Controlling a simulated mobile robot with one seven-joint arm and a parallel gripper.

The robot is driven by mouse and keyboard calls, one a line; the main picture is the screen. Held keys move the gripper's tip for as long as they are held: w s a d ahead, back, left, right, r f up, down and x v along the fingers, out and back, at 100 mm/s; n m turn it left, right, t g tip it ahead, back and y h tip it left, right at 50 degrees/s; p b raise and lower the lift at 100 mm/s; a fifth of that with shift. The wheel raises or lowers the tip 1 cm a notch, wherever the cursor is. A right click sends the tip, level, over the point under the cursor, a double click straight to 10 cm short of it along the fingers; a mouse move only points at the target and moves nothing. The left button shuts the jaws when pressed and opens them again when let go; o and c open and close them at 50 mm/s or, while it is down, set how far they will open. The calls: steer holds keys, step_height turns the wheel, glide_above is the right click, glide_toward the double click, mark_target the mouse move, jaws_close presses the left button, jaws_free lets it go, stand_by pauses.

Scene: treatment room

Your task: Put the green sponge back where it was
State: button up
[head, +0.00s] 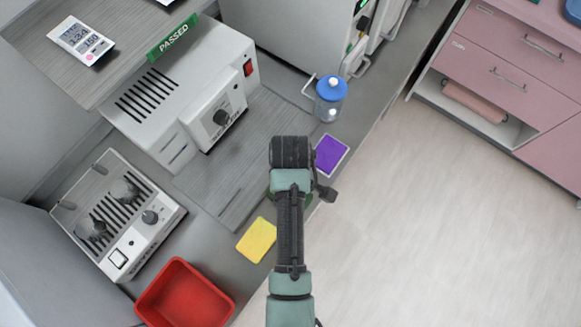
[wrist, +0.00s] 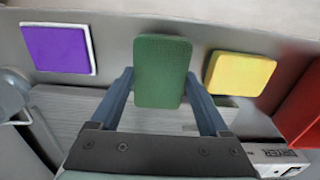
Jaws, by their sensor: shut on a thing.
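The green sponge (wrist: 162,70) is between the two fingers of my gripper (wrist: 160,82) in the wrist view, and the gripper is shut on it. The sponge appears above the grey counter, between the purple and yellow pieces; its exact height is hard to tell. In the head view my own arm covers nearly all of the gripper and sponge. A purple sponge (head: 330,155) on a white-edged base lies beyond the arm on the counter; it also shows in the wrist view (wrist: 55,48). A yellow sponge (head: 257,240) lies nearer, left of the arm, and at right in the wrist view (wrist: 240,73).
A red bin (head: 183,293) stands at lower left. A blue-lidded jar (head: 330,98) stands past the purple sponge. Grey-white devices (head: 185,95) fill the counter's back. The counter's front edge runs close beside the sponges, with open floor (head: 420,220) to the right.

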steer(key=shift+f, duration=1.35)
